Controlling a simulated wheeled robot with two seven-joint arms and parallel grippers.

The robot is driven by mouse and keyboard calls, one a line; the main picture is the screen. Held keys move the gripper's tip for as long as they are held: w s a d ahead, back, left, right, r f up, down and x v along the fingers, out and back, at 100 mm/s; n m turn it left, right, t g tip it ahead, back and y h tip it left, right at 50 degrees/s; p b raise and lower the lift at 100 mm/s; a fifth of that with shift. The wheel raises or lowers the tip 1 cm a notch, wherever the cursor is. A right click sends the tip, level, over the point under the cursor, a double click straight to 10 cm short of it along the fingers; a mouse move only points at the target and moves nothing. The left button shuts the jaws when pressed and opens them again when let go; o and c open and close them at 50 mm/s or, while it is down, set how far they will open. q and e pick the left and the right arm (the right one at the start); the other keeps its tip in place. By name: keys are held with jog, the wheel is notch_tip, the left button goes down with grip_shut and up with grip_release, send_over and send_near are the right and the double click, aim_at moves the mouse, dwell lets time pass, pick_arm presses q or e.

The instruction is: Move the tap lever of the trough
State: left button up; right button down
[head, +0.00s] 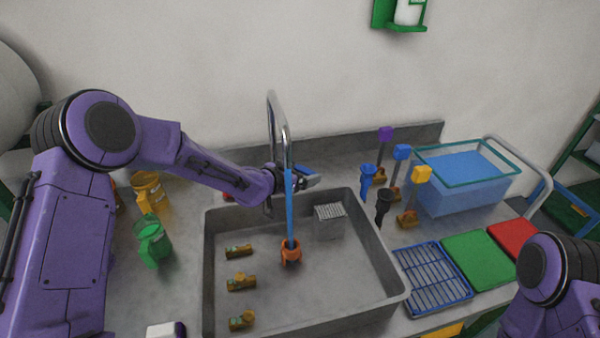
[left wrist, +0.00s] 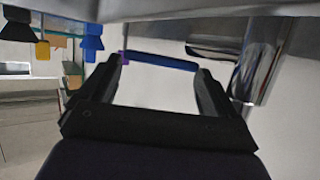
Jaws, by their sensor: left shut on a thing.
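The grey trough (head: 372,280) is set in the counter, with a chrome tap (head: 272,122) rising behind its back rim. A blue stream (head: 291,215) falls from the tap to an orange piece (head: 291,252) in the trough. My left gripper (head: 300,180) is beside the tap's base, at the trough's back edge. In the left wrist view, my left gripper (left wrist: 160,64) has its fingertips at the two ends of a blue bar, the tap lever (left wrist: 160,62). Chrome tap parts (left wrist: 258,60) show to its right. My right arm shows at lower right, but its gripper is out of view.
Several brass fittings (head: 240,282) lie along the trough's left side, and a grey basket (head: 329,222) at its back right. Green (head: 153,242) and yellow (head: 150,192) vessels stand left. Blue, purple and yellow-topped taps (head: 421,175) and a clear blue tank (head: 462,185) stand right.

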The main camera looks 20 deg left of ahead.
pick_arm(q)
jog(key=shift+d+r+m, duration=0.1)
jog(key=shift+d+m, duration=0.2)
jog(key=o, duration=1.2)
jog(key=shift+s+a, duration=0.1)
jog(key=shift+a, duration=0.05)
jog(key=shift+s+a+g+p, duration=0.15)
jog(key=shift+s+g+p, duration=0.15)
jog(key=shift+p, duration=0.5)
jog(key=p+v, duration=0.4)
jog(key=v, duration=0.7)
jog(key=shift+s+d+f, duration=0.2)
jog(key=shift+p, duration=0.35)
